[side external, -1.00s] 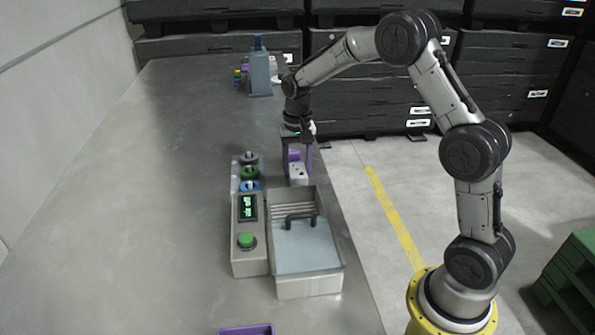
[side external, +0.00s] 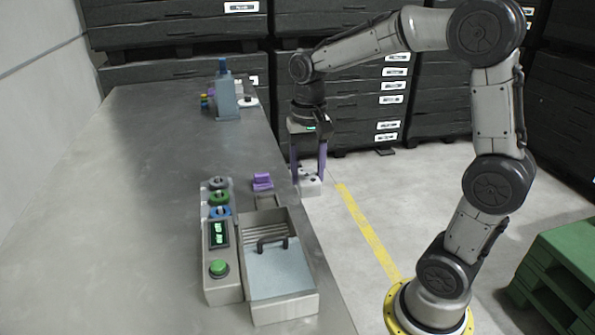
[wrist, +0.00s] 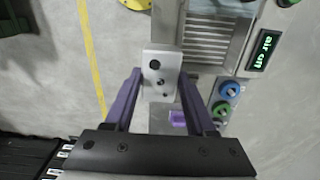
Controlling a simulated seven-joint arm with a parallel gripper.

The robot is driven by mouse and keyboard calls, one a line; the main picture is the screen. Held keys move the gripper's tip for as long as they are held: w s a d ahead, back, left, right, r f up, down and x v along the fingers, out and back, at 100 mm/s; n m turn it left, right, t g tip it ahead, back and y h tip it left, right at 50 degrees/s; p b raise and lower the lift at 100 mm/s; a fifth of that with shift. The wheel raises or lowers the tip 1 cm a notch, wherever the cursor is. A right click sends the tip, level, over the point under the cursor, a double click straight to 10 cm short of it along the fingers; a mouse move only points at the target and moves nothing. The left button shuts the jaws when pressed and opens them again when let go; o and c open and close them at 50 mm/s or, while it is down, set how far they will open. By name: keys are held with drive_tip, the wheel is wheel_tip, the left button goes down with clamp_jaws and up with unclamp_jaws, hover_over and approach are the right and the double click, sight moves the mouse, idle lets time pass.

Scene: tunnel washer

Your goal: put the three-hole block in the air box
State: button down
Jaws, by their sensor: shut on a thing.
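The pale three-hole block (side external: 311,188) is held between the purple fingers of my gripper (side external: 308,176). It hangs just off the right edge of the table, beyond the far end of the air box. In the wrist view the block (wrist: 162,72) shows dark holes in its face, with a finger (wrist: 182,84) against its right side. The air box (side external: 287,310) is a grey metal box on the table with a slatted far part, a pale blue panel and a dark handle. Its slats also show in the wrist view (wrist: 208,38).
A control unit (side external: 222,290) with a green button, a lit display (wrist: 264,50) reading "air off" and coloured knobs stands left of the box. A purple piece (side external: 262,181) sits beyond the box. A blue-grey bottle-like object (side external: 225,97) stands at the far end. The table's left is clear.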

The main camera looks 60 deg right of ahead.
drive_tip(key=shift+w+a+r+m, duration=0.1)
drive_tip(key=shift+w+r+m, duration=0.15)
drive_tip(key=shift+w+m, duration=0.1)
drive_tip(key=w+a+f+n, duration=0.1)
drive_tip(key=w+a+f, duration=0.1)
drive_tip(key=w+a, duration=0.45)
drive_tip(key=shift+s+a+f, duration=0.3)
drive_tip(key=shift+f, duration=0.65)
drive_tip(key=shift+s+a+f, duration=0.35)
drive_tip(key=shift+f, duration=0.6)
drive_tip(key=shift+s+a+f, duration=0.3)
drive_tip(key=shift+f, duration=0.65)
drive_tip(key=shift+f, duration=0.7)
drive_tip(key=shift+f, duration=0.35)
drive_tip(key=shift+f, duration=0.6)
drive_tip(key=shift+f, duration=0.35)
drive_tip(key=shift+f, duration=0.15)
